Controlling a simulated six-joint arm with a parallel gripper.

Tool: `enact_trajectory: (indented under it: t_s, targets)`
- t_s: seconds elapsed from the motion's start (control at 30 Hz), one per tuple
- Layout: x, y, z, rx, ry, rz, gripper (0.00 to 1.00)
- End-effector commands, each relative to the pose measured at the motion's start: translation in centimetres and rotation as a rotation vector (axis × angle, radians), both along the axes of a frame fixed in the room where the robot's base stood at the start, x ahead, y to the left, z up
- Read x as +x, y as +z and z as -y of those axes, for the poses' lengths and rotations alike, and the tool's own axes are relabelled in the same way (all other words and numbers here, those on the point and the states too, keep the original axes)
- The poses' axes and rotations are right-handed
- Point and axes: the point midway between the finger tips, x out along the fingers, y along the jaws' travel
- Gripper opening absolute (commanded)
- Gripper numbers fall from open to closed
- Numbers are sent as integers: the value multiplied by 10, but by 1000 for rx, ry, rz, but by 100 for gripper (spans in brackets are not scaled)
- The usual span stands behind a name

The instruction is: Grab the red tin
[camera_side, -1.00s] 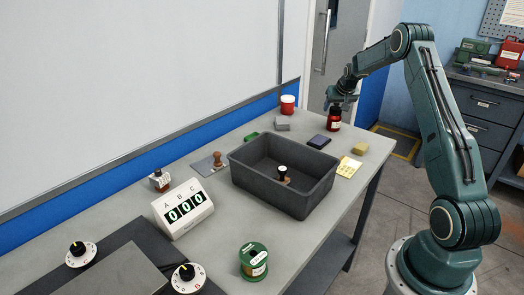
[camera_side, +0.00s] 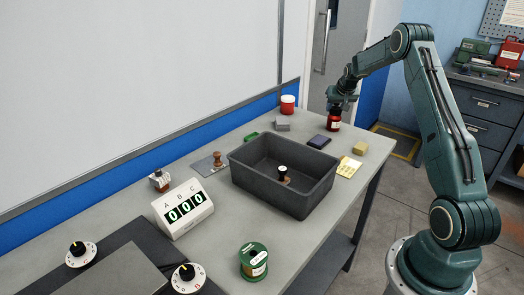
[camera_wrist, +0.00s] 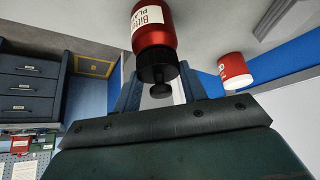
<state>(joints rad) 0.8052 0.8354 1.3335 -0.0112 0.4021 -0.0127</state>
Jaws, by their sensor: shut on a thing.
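The red tin (camera_side: 288,105), a short red cylinder with a pale label, stands at the far end of the bench by the wall. It also shows at the right of the wrist view (camera_wrist: 235,71). My gripper (camera_side: 336,104) is to the right of the tin and apart from it. It is shut on the black cap of a red bottle (camera_side: 333,121). In the wrist view the bottle (camera_wrist: 155,27) has a white label, and its black cap lies between my fingers (camera_wrist: 159,78). The bottle appears upright on the bench, near its far right edge.
A dark open bin (camera_side: 250,182) holding a black-topped stamp stands mid-bench. Near my gripper are a dark pad (camera_side: 319,142), a grey block (camera_side: 282,124) and a yellow sponge (camera_side: 360,148). A green tin (camera_side: 254,262) stands at the front.

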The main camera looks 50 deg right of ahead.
Motion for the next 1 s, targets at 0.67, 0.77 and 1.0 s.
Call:
enact_trajectory:
  t_s: [0.67, 0.77, 1.0]
  targets:
    - [1, 66, 1, -5, 0, 5, 0]
    - [1, 88, 1, -6, 0, 6, 0]
    - [1, 141, 1, -5, 0, 5, 0]
